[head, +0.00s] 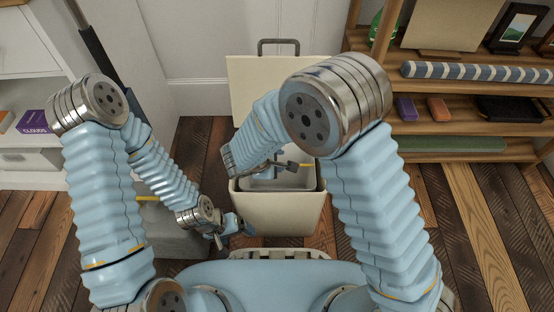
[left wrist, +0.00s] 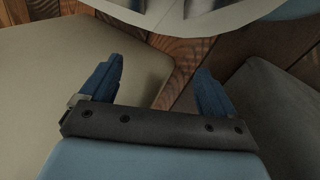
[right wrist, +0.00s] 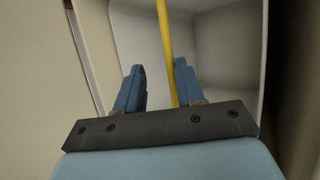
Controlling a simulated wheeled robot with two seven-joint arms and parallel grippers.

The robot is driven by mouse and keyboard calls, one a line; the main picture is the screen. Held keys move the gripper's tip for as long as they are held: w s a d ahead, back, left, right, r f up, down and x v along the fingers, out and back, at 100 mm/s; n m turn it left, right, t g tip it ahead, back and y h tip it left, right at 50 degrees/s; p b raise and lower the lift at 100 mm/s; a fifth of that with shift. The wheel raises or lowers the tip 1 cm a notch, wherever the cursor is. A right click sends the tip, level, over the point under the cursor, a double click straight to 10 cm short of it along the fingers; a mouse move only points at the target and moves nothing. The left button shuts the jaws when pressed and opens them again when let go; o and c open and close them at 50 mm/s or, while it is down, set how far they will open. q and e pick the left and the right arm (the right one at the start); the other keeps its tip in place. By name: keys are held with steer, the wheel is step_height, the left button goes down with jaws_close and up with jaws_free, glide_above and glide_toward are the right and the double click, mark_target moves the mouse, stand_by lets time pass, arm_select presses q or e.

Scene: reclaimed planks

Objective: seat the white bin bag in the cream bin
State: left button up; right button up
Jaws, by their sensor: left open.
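The cream bin (head: 277,216) stands in front of me with its lid (head: 241,88) raised at the back. My left gripper (head: 235,236) is open and empty outside the bin's front left corner. In the left wrist view, the fingers (left wrist: 158,90) are wide apart.
A grey box-like object (head: 180,238) stands on the floor left of the bin. Wooden shelves (head: 470,145) with several objects are at the right, and a white cabinet (head: 30,80) is at the left. Plank floor (head: 480,225) is clear right of the bin.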

steer(key=shift+r, duration=0.1)
steer(key=shift+r+p, duration=0.2)
steer(key=shift+p, duration=0.1)
steer(key=p+v, duration=0.3)
steer(key=v, duration=0.9)
steer(key=shift+r, duration=0.35)
steer(key=shift+s, duration=0.1)
